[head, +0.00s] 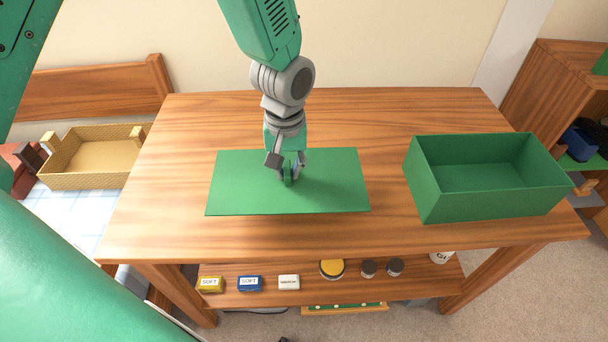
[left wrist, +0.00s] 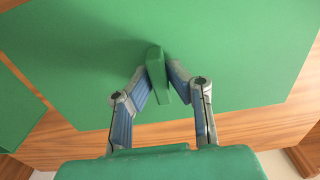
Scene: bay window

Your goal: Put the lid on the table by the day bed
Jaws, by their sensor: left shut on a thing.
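The lid is a flat green rectangular panel (head: 235,195) in the middle of the wooden table (head: 400,115). It lies flat on or just above the table top; I cannot tell which. My left gripper (head: 288,172) comes down from above and is shut on the lid's small raised green handle. The left wrist view shows both fingers (left wrist: 160,78) closed against the sides of the handle, with the lid (left wrist: 240,50) spread beneath. My right gripper is not in view.
An open, empty green box (head: 470,205) stands on the table's right side. The day bed (head: 75,205) with a wicker tray (head: 90,180) is at the left. A lower shelf (head: 350,290) holds several small items. A wooden shelf unit (head: 550,95) stands at right.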

